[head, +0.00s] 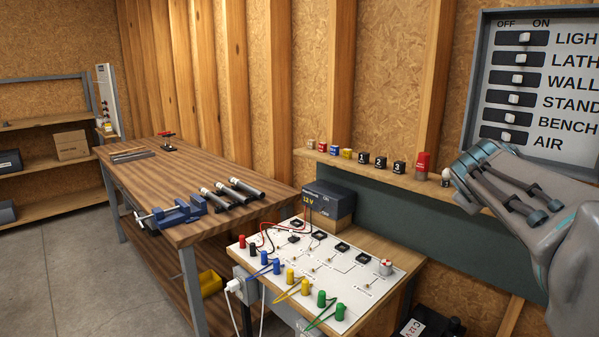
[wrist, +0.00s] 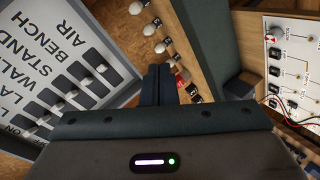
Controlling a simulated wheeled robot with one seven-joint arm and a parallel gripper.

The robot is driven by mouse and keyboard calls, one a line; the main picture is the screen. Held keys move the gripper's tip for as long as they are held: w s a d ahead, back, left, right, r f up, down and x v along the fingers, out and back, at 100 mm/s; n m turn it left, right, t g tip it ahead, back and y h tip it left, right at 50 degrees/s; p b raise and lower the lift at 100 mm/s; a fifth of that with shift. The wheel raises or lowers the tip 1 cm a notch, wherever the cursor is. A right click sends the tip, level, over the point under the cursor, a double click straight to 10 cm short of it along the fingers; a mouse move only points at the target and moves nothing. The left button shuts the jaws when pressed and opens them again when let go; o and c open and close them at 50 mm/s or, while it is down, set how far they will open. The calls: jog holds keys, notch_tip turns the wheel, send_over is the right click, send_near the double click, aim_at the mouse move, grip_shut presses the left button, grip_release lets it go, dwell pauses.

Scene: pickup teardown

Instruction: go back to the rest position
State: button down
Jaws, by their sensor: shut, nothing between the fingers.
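My gripper (wrist: 159,72) shows in the wrist view with its two dark fingers together and nothing between them. It is in front of the wooden ledge (wrist: 196,68), near the small items on it; I cannot tell whether it touches anything. In the head view my arm comes in from the right, in front of the wall below the switch panel (head: 487,90); the fingertips cannot be made out there. The panel also shows at the left of the wrist view (wrist: 45,65), with several labelled sliding switches.
Below stands a white circuit board (head: 315,262) with wires and a dark 12 V supply (head: 325,200).

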jog(key=s+a+f+m+g+y, duration=0.2)
jog(key=s+a+f+g+y, duration=0.1)
jog(key=s+a+f, duration=0.7)
jog(key=s+a+f+m+g+y, duration=0.2)
jog(key=s+a+f+g+y, duration=0.2)
jog(key=s+a+f, duration=0.6)
notch_tip(320, 180, down, 5)
jog(key=shift+s+a+r+m+y, duration=0.15)
jog(key=shift+a+m+y, duration=0.15)
jog(key=shift+a+y, duration=0.5)
jog(key=shift+a, duration=0.25)
